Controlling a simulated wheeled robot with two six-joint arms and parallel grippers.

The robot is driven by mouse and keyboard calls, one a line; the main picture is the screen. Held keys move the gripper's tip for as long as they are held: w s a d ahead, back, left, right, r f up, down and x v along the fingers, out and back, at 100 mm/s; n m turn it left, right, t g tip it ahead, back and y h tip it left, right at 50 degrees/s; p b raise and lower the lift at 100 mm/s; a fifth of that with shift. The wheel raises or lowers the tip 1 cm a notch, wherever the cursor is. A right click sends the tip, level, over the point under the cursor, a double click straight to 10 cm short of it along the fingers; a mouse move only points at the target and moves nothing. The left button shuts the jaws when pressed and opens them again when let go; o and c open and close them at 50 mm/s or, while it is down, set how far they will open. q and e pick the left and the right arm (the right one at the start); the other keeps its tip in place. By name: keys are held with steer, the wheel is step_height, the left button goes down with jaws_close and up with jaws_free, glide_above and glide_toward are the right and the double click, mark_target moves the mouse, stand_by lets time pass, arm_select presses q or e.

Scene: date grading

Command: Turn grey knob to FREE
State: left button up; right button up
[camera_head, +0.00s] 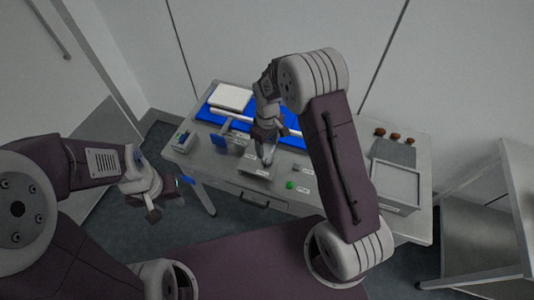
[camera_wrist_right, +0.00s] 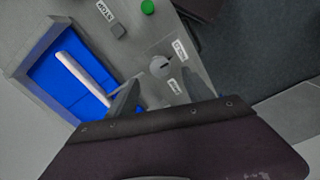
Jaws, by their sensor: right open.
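The grey knob (camera_wrist_right: 160,67) is a small round dial with a slot-like mark, seen in the right wrist view between two white labels, one label (camera_wrist_right: 180,49) above right and one label (camera_wrist_right: 174,86) below. The label text is too small to read surely. My right gripper (camera_wrist_right: 158,83) is open, its two fingers spread to either side below the knob and apart from it. In the head view the right gripper (camera_head: 267,155) points down over the table's front part and hides the knob area. My left gripper (camera_head: 153,208) hangs off the table's left front; its jaws are unclear.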

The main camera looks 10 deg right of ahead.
mark_target(267, 158)
step_height(267, 158, down, 6)
steer(key=shift+f+p, duration=0.2)
steer(key=shift+p, duration=0.75)
steer(key=shift+f, duration=0.45)
steer(key=shift+w, duration=0.1)
jaws_close()
